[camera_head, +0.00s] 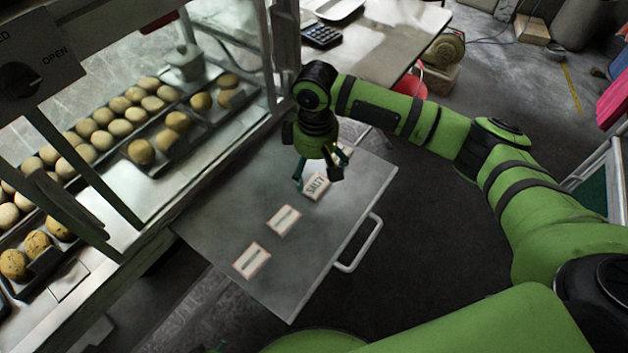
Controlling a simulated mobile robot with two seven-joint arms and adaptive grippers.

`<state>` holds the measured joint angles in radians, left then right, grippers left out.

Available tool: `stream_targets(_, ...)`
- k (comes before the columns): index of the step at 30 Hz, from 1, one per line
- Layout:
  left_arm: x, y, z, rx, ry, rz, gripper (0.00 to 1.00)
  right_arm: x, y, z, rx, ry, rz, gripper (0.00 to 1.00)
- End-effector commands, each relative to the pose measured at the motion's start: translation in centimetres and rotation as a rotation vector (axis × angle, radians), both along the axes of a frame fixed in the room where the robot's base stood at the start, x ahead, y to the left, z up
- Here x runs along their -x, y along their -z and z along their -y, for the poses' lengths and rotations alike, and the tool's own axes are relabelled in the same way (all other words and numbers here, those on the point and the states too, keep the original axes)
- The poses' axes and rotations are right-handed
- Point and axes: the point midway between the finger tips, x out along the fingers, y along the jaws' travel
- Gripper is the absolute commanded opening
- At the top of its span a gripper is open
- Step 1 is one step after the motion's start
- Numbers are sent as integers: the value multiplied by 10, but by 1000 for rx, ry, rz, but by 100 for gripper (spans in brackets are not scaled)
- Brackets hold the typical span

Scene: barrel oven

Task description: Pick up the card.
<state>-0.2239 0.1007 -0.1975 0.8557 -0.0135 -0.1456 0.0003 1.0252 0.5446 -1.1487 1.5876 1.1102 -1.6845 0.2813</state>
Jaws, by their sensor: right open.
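Several small white cards with reddish edges lie in a row on a grey pulled-out metal shelf (222,219). The card under my right gripper (318,187) reads "SALTY". A second card (283,220) and a third card (251,260) lie nearer, each with a dark stripe. Another card (346,151) is partly hidden behind the gripper. My right gripper (318,179) points down, open, with its fingers on either side of the far end of the SALTY card. I cannot tell whether they touch it. My left gripper is not in view.
A glass-sided case with round buns (120,127) on trays stands left of the shelf. The shelf has a white handle (364,247) on its right edge. A table (385,35) with a calculator (321,36) stands behind. The near shelf area is clear.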

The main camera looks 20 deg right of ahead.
Motion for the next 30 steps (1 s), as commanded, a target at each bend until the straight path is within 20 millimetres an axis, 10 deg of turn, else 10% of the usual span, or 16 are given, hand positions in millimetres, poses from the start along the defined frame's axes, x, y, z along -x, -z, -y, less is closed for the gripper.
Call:
stream_targets(17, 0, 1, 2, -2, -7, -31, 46, 4, 46, 0, 0, 2, 1, 92)
stream_targets(23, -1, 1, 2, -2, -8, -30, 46, 4, 46, 0, 0, 2, 1, 23)
stream_targets(30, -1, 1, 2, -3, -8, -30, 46, 4, 46, 0, 1, 2, 1, 23)
